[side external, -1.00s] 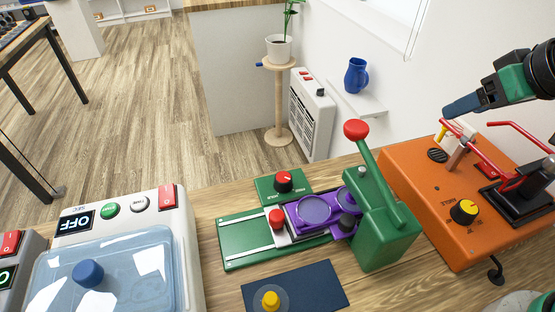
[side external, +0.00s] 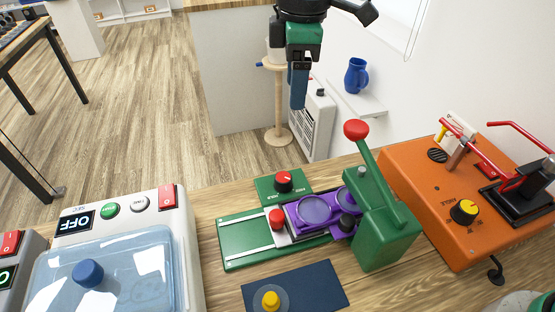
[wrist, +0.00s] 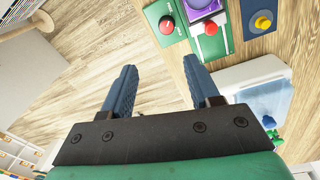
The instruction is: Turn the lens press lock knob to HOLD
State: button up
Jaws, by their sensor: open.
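The green lens press (side external: 385,236) stands on the wooden table with a red-topped lever and a purple lens carriage (side external: 315,209). Its lock knob (side external: 284,181) is red with a pale pointer mark, on a small green panel behind the slide; the panel lettering is too small to read. The knob also shows in the wrist view (wrist: 166,25) at the top. My gripper (side external: 298,105) is above and behind the knob, apart from it, pointing down. In the wrist view, my gripper (wrist: 162,85) has its blue fingers spread with nothing between them.
An orange machine (side external: 435,215) with a yellow knob stands at the right. A white box with a clear blue lid (side external: 110,270) is at the left. The press lever's red ball (side external: 356,129) rises right of the knob. A navy mat (side external: 318,286) with a yellow-knobbed piece lies in front.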

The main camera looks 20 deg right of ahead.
aim_at(283, 177)
jog(key=shift+n, duration=0.5)
jog(key=f, duration=0.6)
jog(key=a+f, duration=0.1)
jog(key=f, duration=1.1)
jog(key=shift+w+a, duration=0.1)
jog(key=shift+a, duration=0.1)
jog(key=shift+c, duration=0.2)
grip_shut()
